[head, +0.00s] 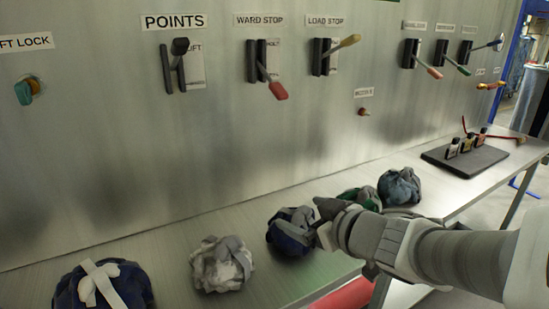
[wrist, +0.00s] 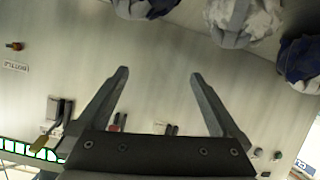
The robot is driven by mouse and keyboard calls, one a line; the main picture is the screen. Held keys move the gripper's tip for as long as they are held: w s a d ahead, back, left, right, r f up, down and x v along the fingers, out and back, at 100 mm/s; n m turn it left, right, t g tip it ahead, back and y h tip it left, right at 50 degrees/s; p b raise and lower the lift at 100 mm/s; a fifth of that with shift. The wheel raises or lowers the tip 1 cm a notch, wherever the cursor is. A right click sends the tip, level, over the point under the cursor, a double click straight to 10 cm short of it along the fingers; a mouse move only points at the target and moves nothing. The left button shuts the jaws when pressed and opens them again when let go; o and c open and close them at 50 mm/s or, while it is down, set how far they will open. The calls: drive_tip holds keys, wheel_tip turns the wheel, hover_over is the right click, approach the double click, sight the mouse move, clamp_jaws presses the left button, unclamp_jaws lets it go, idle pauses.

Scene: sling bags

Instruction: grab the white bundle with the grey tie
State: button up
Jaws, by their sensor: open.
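The white bundle with the grey tie (head: 221,264) sits on the shelf, second from the left in the head view. It also shows at the top edge of the wrist view (wrist: 238,20), partly cut off, beyond my fingertips and right of their middle. My gripper (head: 322,222) is to the right of it in the head view, in front of the navy bundle with a grey tie (head: 290,230). In the wrist view my gripper (wrist: 160,73) is open, with nothing between its fingers.
A navy bundle with a white tie (head: 103,285) lies to the left. A green bundle (head: 358,198) and a teal bundle (head: 399,187) lie to the right, the green one partly hidden by my arm. A lever panel (head: 200,140) rises behind the shelf. A dark tray (head: 465,158) holds small bottles.

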sight(231, 244)
drive_tip(key=s+a+f+n+g+y+b, duration=0.1)
drive_tip(key=s+a+f+n+g+y, duration=0.1)
drive_tip(key=s+a+f+g+y, duration=0.3)
drive_tip(key=shift+n+t+h, duration=0.3)
drive_tip(key=shift+t+h, duration=0.1)
drive_tip(key=shift+t, duration=0.1)
drive_tip(key=p+x, duration=0.2)
drive_tip(key=x, duration=0.2)
drive_tip(key=p+x, duration=0.3)
drive_tip(key=x, duration=0.1)
drive_tip(key=r+p+x, duration=0.1)
drive_tip(key=p+x, duration=0.2)
drive_tip(key=x, duration=0.1)
drive_tip(key=shift+a, duration=0.4)
drive_tip(key=shift+x, duration=3.05)
drive_tip(key=shift+w+d+f, duration=0.1)
drive_tip(key=shift+w+d, duration=0.05)
clamp_jaws()
